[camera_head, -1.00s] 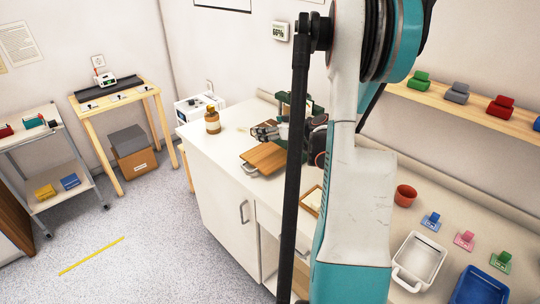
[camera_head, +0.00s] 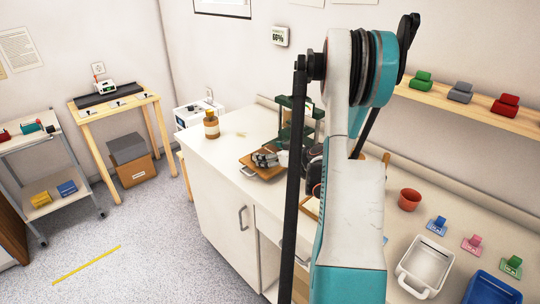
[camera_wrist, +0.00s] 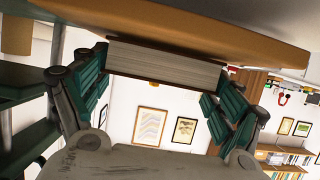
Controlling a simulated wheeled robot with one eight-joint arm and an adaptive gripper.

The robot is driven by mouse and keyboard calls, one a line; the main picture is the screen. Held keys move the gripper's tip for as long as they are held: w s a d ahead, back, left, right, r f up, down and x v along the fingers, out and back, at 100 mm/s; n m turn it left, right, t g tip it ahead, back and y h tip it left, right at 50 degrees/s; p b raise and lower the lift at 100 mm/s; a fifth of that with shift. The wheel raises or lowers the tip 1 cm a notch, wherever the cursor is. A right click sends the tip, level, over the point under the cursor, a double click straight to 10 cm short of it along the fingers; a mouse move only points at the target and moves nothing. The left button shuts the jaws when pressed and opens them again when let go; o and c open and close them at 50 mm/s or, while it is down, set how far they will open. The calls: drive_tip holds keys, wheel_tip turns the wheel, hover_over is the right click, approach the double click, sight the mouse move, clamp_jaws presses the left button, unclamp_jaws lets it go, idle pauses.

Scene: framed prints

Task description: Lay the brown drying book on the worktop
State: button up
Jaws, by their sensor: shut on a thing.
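The brown drying book shows in the wrist view as a pale block of pages (camera_wrist: 165,65) with dark brown cover edges. It sits between my fingers, and my gripper (camera_wrist: 160,88) is shut on it. The book is not clear in the head view. The board also crosses the top of the wrist view (camera_wrist: 190,25), right against the book; whether they touch I cannot tell.
A dark green frame (camera_head: 286,103) stands close behind my gripper. A brown bottle (camera_head: 211,125) stands at the worktop's left end. A red pot (camera_head: 409,199), a white tray (camera_head: 401,279) and a blue tray (camera_head: 490,290) are to the right. Bare worktop lies around the bottle.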

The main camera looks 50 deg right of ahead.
drive_tip(key=shift+f, duration=0.15)
drive_tip(key=o, duration=0.8)
drive_tip(key=shift+f, duration=0.1)
drive_tip(key=o, duration=0.3)
